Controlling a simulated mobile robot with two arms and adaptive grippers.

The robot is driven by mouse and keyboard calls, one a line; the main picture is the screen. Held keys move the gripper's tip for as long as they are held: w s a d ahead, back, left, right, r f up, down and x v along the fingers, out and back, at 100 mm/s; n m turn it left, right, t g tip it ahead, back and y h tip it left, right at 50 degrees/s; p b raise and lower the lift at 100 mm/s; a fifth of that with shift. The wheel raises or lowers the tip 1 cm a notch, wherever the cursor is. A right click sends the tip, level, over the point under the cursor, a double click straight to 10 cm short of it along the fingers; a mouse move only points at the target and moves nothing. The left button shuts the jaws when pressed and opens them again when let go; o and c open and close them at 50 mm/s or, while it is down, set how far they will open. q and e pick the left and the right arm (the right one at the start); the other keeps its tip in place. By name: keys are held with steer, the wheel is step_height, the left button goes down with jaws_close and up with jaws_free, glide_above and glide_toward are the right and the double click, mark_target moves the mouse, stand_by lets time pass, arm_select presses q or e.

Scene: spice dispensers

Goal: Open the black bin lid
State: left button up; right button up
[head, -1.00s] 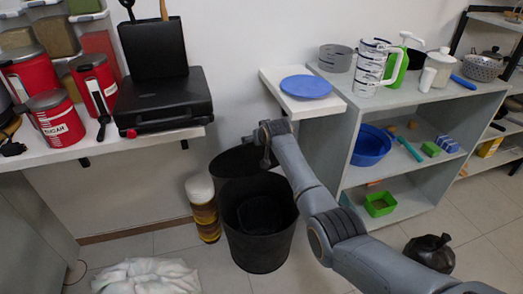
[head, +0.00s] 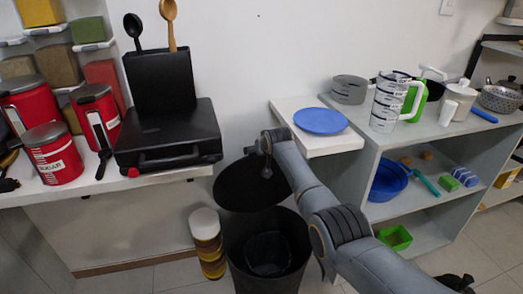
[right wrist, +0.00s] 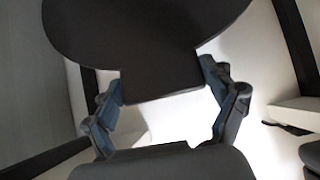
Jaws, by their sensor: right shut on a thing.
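The black bin (head: 236,262) stands on the floor, with a dark liner or inner bucket visible inside it. Its round black lid (head: 240,192) is tilted up at the back of the bin, so the mouth shows. My right gripper (head: 266,168) is at the lid's upper edge. In the right wrist view the lid (right wrist: 145,35) is a dark disc with a straight tab, and my right gripper (right wrist: 160,82) has its fingers on both sides of that tab, shut on it. My left gripper is not in view.
A white side shelf with a blue plate (head: 320,121) is right of the lid. A grey shelf unit (head: 375,155) stands further right. A jar-like striped container (head: 207,240) stands left of the bin. A counter with a black case (head: 170,140) and red canisters (head: 52,155) is at left.

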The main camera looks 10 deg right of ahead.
steer(key=o, duration=1.5)
steer(key=shift+r, duration=0.25)
steer(key=shift+f, duration=0.1)
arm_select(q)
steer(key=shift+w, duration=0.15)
arm_select(e)
steer(key=v, duration=1.2)
